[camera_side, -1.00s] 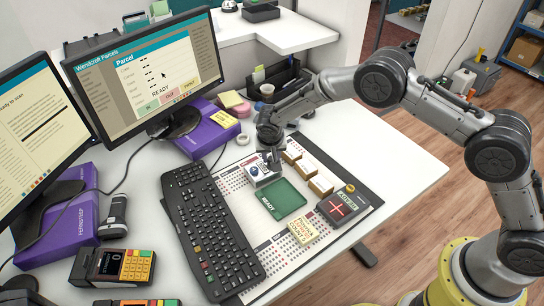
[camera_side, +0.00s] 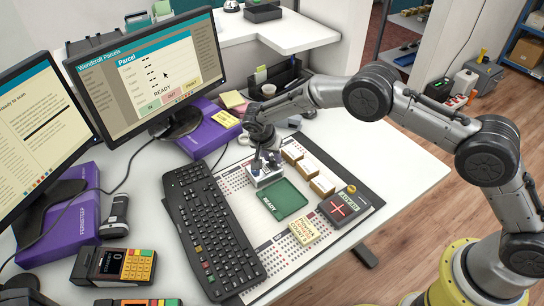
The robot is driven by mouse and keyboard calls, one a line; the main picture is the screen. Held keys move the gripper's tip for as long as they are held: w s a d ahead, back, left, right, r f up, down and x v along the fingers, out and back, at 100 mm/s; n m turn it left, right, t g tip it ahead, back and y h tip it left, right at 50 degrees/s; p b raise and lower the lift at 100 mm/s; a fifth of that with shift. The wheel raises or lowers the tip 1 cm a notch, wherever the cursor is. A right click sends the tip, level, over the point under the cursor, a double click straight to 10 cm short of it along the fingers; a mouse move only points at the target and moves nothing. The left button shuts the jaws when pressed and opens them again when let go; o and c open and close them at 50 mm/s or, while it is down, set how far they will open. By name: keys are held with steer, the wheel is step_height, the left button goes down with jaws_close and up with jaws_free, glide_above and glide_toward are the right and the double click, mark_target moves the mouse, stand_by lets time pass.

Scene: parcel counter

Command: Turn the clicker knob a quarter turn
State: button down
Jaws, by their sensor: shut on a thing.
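The clicker (camera_side: 267,179) is a small light-coloured box with dark and blue parts on top. The knob's exact angle cannot be made out.
The black keyboard (camera_side: 212,230) lies close on the left. The green "READY" pad (camera_side: 283,199) is in front, and cream blocks (camera_side: 308,170) stand on the right.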

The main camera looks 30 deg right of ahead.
steer(key=c, duration=0.6)
jaws_free()
steer(key=v, duration=1.3)
steer(key=shift+r, duration=0.4)
steer(key=shift+s+a, duration=0.1)
